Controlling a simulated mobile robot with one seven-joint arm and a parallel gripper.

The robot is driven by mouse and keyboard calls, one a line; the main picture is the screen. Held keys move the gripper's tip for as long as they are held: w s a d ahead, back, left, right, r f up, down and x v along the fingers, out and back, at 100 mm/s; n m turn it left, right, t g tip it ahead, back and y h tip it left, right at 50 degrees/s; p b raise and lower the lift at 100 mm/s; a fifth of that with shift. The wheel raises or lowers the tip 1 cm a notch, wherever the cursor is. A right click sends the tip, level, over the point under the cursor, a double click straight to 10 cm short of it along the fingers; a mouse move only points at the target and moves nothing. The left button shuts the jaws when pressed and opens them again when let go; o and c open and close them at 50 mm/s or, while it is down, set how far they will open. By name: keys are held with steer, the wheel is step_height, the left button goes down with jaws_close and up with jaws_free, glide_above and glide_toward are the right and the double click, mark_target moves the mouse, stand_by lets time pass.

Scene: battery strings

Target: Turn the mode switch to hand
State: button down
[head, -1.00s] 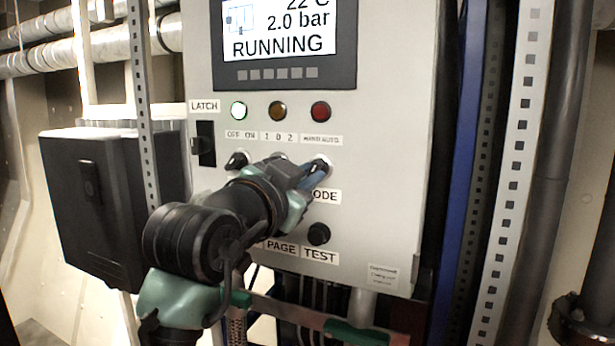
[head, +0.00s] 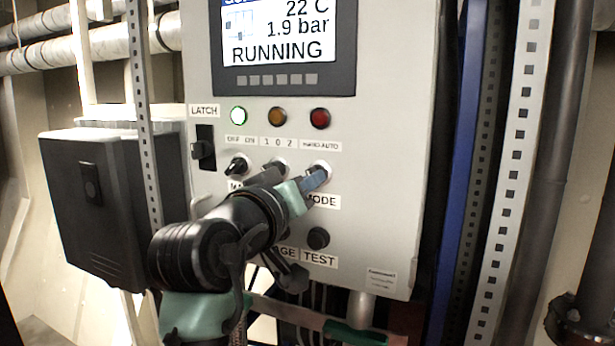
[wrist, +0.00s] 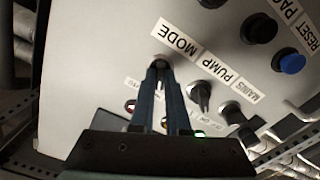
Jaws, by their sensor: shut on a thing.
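The mode switch (head: 321,167) is a small dark rotary knob under the HAND/AUTO label (head: 321,146) on the grey control panel, at the right end of the row of switches. In the wrist view the two fingers of my gripper (wrist: 160,72) are shut on the mode knob (wrist: 161,61) beside the MODE label (wrist: 179,36). The fingers cover much of the knob, and I cannot tell its exact pointing direction.
The pump switch (wrist: 200,92) and mains switch (wrist: 231,112) stand close beside my fingers. The test button (head: 317,238) is below the mode switch. The latch lever (head: 203,148) is at the panel's left. A black box (head: 90,210) hangs further left. The display (head: 283,45) reads RUNNING.

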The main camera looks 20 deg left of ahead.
steer(key=shift+n+p, duration=0.5)
steer(key=shift+n, duration=1.2)
steer(key=c, duration=0.9)
jaws_free()
steer(key=s+b, duration=0.6)
steer(key=s, duration=0.7)
steer(key=shift+a, duration=0.2)
